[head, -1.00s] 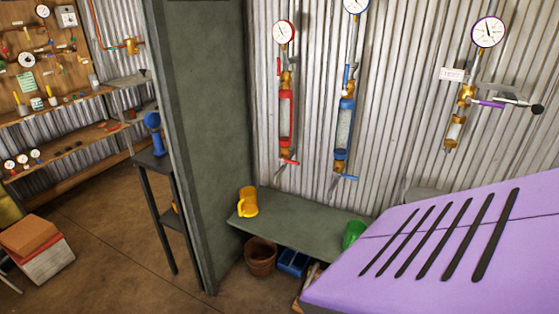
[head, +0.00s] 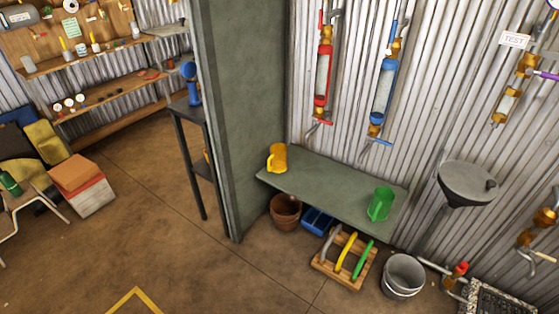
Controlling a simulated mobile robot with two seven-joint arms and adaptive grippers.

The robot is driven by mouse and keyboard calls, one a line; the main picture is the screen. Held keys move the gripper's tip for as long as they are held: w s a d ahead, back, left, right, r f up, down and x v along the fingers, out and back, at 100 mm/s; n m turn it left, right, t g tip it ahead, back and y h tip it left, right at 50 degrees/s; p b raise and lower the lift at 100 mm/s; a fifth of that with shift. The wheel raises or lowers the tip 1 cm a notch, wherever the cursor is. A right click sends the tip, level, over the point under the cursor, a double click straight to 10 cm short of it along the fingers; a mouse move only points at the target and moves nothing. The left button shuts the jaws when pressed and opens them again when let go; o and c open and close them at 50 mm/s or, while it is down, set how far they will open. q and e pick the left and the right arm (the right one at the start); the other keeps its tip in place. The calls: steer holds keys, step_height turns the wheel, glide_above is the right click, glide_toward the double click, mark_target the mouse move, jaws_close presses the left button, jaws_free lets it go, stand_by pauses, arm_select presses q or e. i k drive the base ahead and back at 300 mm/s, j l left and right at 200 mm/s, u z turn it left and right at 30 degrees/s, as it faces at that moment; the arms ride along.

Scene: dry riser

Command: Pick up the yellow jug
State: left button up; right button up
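The yellow jug (head: 278,158) stands upright on the left end of a low grey-green bench (head: 330,186), close to the dark green partition. A green jug (head: 381,204) stands on the right end of the same bench, apart from the yellow one. Neither of my grippers shows in the head view. Nothing is seen holding or touching the yellow jug.
The partition (head: 245,110) rises left of the bench. Under and before the bench are a brown pot (head: 286,211), a blue crate (head: 317,220), a wooden rack (head: 345,262) and a grey bucket (head: 403,275). A funnel basin (head: 467,184) stands right. Floor (head: 200,270) before them is open.

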mark_target(278, 158)
steer(key=i+j+z, duration=0.55)
steer(key=i+j, duration=0.15)
steer(key=j, duration=0.15)
steer(key=i+j+z, duration=0.4)
steer(key=j, duration=0.25)
steer(key=i+j+z, duration=0.2)
steer(key=j, duration=0.2)
steer(key=k, duration=0.1)
